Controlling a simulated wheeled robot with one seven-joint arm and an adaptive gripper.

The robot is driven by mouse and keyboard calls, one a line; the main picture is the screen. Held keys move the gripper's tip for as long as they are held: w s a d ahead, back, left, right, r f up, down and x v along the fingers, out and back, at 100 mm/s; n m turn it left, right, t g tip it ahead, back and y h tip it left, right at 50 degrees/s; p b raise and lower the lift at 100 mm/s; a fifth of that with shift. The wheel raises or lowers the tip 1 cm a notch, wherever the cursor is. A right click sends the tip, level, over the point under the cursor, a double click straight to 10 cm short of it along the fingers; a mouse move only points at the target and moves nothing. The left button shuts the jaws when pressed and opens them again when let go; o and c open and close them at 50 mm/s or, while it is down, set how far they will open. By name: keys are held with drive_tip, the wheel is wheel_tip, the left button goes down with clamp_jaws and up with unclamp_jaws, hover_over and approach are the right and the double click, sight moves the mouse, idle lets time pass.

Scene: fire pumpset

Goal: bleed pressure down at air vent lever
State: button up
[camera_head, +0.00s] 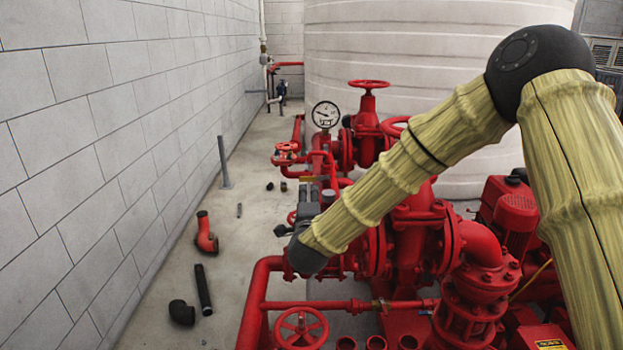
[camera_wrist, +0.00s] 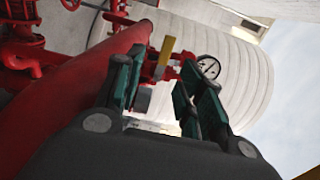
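A small yellow lever (camera_wrist: 166,51) on red pipework shows in the wrist view, beyond the gap between my fingers. A small yellow piece (camera_head: 307,179), which looks like the same lever, shows in the head view just beyond my gripper. My gripper (camera_head: 306,203) is at the end of the arm, among the red pipes left of the pump. In the wrist view my gripper (camera_wrist: 156,72) has its two dark green finger pads apart, with nothing clearly held between them. A round white pressure gauge (camera_head: 325,115) stands above the lever area; it also shows in the wrist view (camera_wrist: 208,67).
Red valves and pump bodies (camera_head: 480,275) crowd the right and middle. A thick red pipe (camera_wrist: 90,90) runs close beside my fingers. Loose fittings, including a red elbow (camera_head: 206,233) and black pipe (camera_head: 203,290), lie on the floor. A block wall (camera_head: 90,130) bounds the left.

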sight(309, 179)
drive_tip(key=w+p, duration=0.1)
drive_tip(key=w, duration=0.2)
drive_tip(key=w+p, duration=0.1)
drive_tip(key=w, duration=0.1)
drive_tip(key=w+p, duration=0.1)
drive_tip(key=w, duration=0.2)
drive_tip(key=shift+w+r, duration=0.25)
drive_tip(key=shift+w, duration=0.05)
drive_tip(key=shift+w+r, duration=0.15)
drive_tip(key=shift+w, duration=0.1)
drive_tip(key=shift+r+p, duration=0.25)
drive_tip(key=shift+p, duration=0.05)
drive_tip(key=shift+w+f, duration=0.3)
drive_tip(key=shift+w, duration=0.1)
drive_tip(key=shift+s+r, duration=0.15)
drive_tip(key=shift+s, duration=0.05)
drive_tip(key=c, duration=0.5)
clamp_jaws()
